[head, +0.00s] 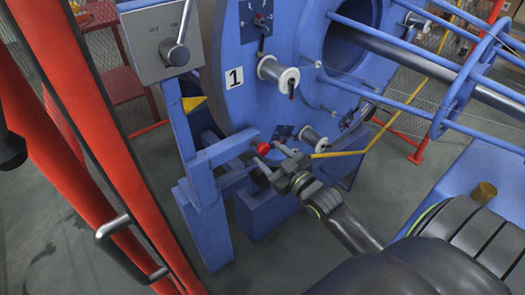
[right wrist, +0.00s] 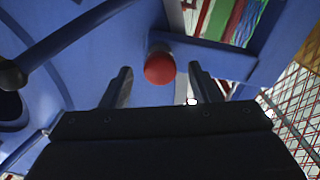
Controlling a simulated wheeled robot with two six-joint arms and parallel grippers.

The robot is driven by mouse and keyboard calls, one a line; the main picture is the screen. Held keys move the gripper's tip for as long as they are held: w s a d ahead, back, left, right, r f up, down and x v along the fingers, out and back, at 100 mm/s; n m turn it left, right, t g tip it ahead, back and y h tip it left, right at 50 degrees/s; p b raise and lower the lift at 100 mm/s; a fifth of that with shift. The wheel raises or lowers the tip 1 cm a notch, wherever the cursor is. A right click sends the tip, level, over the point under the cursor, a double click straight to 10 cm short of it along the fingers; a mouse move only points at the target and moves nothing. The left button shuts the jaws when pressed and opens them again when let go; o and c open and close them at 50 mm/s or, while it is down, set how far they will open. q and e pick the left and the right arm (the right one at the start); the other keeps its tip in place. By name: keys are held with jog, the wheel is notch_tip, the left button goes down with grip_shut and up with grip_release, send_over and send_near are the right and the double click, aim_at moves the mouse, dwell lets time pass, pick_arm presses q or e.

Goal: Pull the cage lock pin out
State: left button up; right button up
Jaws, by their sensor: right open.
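The cage lock pin shows as a red round knob (head: 263,148) on the blue frame beside the big blue disc, low in the middle of the head view. In the right wrist view the red knob (right wrist: 160,69) is centred just beyond the two dark fingertips. My right gripper (head: 270,157) is open and close in front of the knob. In the right wrist view my right gripper (right wrist: 161,85) has one finger on each side of the knob's line, with clear gaps. Whether the tips reach past the knob's edge I cannot tell. The pin's shaft is hidden. My left gripper is not visible.
The blue disc (head: 232,112) carries white spools (head: 278,75). A grey lever box (head: 160,47) stands above on the blue post. A yellow bar (head: 345,153) runs close to the right gripper. A red door frame (head: 95,130) with a grey handle stands at left.

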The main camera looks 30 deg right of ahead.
aim_at(266, 152)
jog(key=shift+w+a, duration=0.15)
jog(key=shift+w, duration=1.8)
grip_shut()
